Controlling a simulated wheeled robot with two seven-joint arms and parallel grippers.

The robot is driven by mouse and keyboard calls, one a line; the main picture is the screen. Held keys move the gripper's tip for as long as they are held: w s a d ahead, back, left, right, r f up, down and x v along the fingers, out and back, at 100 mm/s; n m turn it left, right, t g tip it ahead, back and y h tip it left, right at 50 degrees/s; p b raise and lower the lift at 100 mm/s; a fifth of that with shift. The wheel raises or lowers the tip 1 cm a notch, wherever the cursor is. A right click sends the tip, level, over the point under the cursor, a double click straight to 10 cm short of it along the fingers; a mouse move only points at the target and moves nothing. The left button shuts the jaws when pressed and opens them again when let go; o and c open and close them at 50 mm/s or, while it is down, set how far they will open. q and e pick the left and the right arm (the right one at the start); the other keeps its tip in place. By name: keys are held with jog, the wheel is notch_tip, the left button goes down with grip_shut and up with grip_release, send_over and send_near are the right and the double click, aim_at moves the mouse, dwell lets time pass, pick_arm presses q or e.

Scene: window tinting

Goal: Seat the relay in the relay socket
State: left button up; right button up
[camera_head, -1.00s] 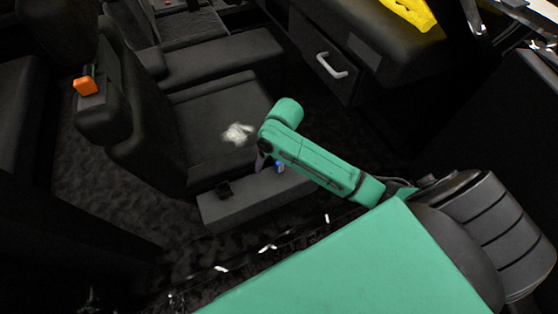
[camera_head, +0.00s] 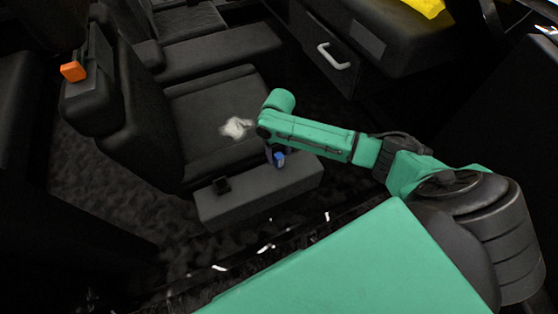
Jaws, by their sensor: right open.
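A small blue block (camera_head: 279,159), which may be the relay, shows at the right part of the top of a long dark grey box beside the seat. A small black block (camera_head: 221,185) sits at the box's left part; I cannot tell whether it is the relay socket. My right gripper (camera_head: 270,154) points down just beside the blue block, under the end of my green arm. It is open, but its fingers are small, dark and mostly hidden. I cannot tell whether they touch the block. My left gripper is out of view.
The grey box (camera_head: 245,205) stands beside a black seat (camera_head: 215,110). A crumpled whitish thing (camera_head: 236,127) lies on the seat. An orange block (camera_head: 73,71) is on the seat back. A drawer with a pale handle (camera_head: 333,57) and a yellow thing (camera_head: 425,6) are at upper right. White scraps litter the floor.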

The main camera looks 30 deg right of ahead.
jog(key=shift+f, duration=0.75)
grip_shut()
jog(key=shift+r, duration=0.1)
